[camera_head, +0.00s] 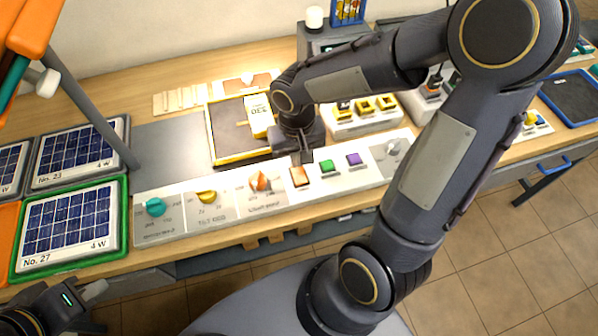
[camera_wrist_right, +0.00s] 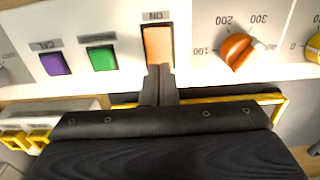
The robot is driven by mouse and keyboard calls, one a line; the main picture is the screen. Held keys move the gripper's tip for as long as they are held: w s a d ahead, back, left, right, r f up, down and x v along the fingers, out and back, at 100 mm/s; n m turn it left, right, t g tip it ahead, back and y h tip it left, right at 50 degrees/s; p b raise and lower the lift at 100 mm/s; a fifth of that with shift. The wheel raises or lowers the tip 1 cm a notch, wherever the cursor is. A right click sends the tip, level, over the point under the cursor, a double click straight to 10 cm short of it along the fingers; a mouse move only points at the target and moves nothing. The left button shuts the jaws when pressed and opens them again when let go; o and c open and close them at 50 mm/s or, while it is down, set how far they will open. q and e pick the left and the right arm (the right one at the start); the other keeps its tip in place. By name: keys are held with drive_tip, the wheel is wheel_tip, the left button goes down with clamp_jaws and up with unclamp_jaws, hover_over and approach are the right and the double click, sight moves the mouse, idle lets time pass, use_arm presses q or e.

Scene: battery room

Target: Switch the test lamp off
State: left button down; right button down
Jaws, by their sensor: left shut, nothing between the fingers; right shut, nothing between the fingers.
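An orange-lit rocker switch (camera_head: 299,176) sits in the white control panel (camera_head: 225,222). In the right wrist view the switch (camera_wrist_right: 158,45) is marked ON, with the lettering upside down. My right gripper (camera_head: 304,157) is shut, its tips at the switch's far edge. In the wrist view its fingertips (camera_wrist_right: 162,73) overlap the end of the switch; I cannot tell if they touch it. A white lamp-like cylinder (camera_head: 314,17) stands on a grey box at the back; I cannot tell if it is the test lamp. My left gripper (camera_head: 93,291) is shut and empty at the lower left.
A green button (camera_wrist_right: 102,58) and a purple button (camera_wrist_right: 55,64) sit beside the switch, an orange knob (camera_wrist_right: 238,50) on its other side. A yellow-edged tray (camera_head: 226,128) lies behind the panel. Solar panels (camera_head: 70,220) fill the left. Yellow blocks (camera_head: 364,106) stand behind right.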

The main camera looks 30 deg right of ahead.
drive_tip(key=shift+f+b, duration=0.65)
drive_tip(key=shift+f, duration=0.05)
drive_tip(key=shift+r, duration=0.1)
drive_tip(key=shift+r+p, duration=2.8)
drive_tip(key=shift+r, duration=0.65)
drive_tip(key=s+a+r+n+t+y, duration=0.1)
drive_tip(key=s+r+t+y, duration=0.2)
drive_tip(key=s+r, duration=0.6)
drive_tip(key=s+t, duration=0.2)
drive_tip(key=s, duration=0.1)
drive_tip(key=shift+t+y, duration=0.3)
drive_tip(key=shift+y, duration=0.1)
